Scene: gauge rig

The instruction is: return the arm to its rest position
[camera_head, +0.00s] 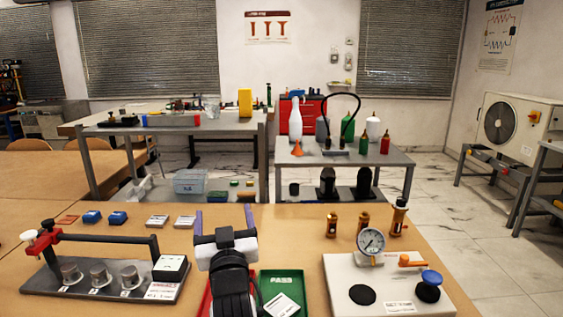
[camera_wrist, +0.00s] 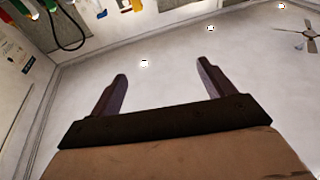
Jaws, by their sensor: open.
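My gripper (camera_head: 223,219) stands over the near middle of the wooden table in the head view, with its two purple-grey fingers apart and pointing up and away. In the wrist view my gripper (camera_wrist: 162,80) is open and empty, with the ceiling and upper wall behind its fingers. The lower part of my arm covers part of a red tray (camera_head: 206,300) and the left side of a green PASS tray (camera_head: 296,283). A white card (camera_head: 281,305) lies in the green tray.
A gauge rig (camera_head: 371,242) with a blue knob and orange lever stands right. A dark fixture (camera_head: 100,275) with metal cylinders and a red-handled bar stands left. Small brass fittings (camera_head: 363,221), blue blocks (camera_head: 92,217) and white labels (camera_head: 157,221) lie behind. Free table surface shows between them.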

